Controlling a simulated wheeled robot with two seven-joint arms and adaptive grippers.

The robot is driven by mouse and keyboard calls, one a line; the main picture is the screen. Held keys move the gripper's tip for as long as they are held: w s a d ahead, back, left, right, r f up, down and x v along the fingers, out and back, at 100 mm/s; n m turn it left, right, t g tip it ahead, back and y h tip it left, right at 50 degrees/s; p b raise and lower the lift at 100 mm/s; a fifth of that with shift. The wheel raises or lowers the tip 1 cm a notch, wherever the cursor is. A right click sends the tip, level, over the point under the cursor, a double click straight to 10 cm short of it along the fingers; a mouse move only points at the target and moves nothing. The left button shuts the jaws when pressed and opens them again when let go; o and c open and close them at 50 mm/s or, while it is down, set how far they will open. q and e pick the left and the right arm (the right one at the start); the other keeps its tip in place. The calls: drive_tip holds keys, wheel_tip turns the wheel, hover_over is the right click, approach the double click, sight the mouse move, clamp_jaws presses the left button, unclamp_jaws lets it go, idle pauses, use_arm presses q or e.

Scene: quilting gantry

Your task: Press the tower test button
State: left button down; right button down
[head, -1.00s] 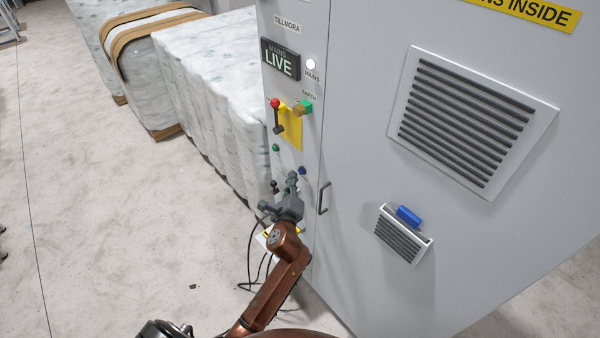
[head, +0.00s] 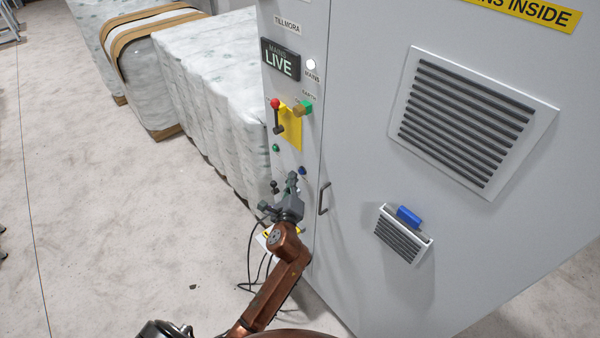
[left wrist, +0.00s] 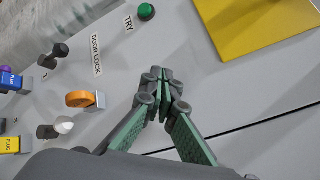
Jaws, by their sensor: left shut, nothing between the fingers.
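My left gripper (head: 292,180) is shut and empty, low in front of the control panel of the grey cabinet (head: 360,130). In the left wrist view its fingertips (left wrist: 163,82) meet over the panel face; I cannot tell whether they touch it. A green button (head: 276,148) sits on the panel above the gripper; the left wrist view shows a green button (left wrist: 146,11) beside a "TRY" label. No label reading tower test is legible. The gripper hides part of the lower panel. My right gripper is out of view.
An orange knob (left wrist: 80,99) by a "DOOR LOCK" label and small levers (left wrist: 58,51) stand out from the panel. Above are a red-topped lever (head: 276,112) and a lit "MAINS LIVE" sign (head: 280,60). A door handle (head: 324,198) is right. Floor is clear at left.

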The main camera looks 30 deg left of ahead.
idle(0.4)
use_arm(q)
drive_tip(key=shift+w+d, duration=0.2)
drive_tip(key=shift+w, duration=0.2)
drive_tip(key=shift+w+d, duration=0.2)
drive_tip(key=shift+w, duration=0.2)
idle(0.6)
drive_tip(key=shift+s+a+p, duration=0.1)
drive_tip(key=shift+s+p, duration=0.05)
drive_tip(key=shift+p, duration=0.25)
drive_tip(key=shift+s+a+p, duration=0.25)
drive_tip(key=shift+s+p, duration=0.1)
drive_tip(key=shift+s, duration=0.35)
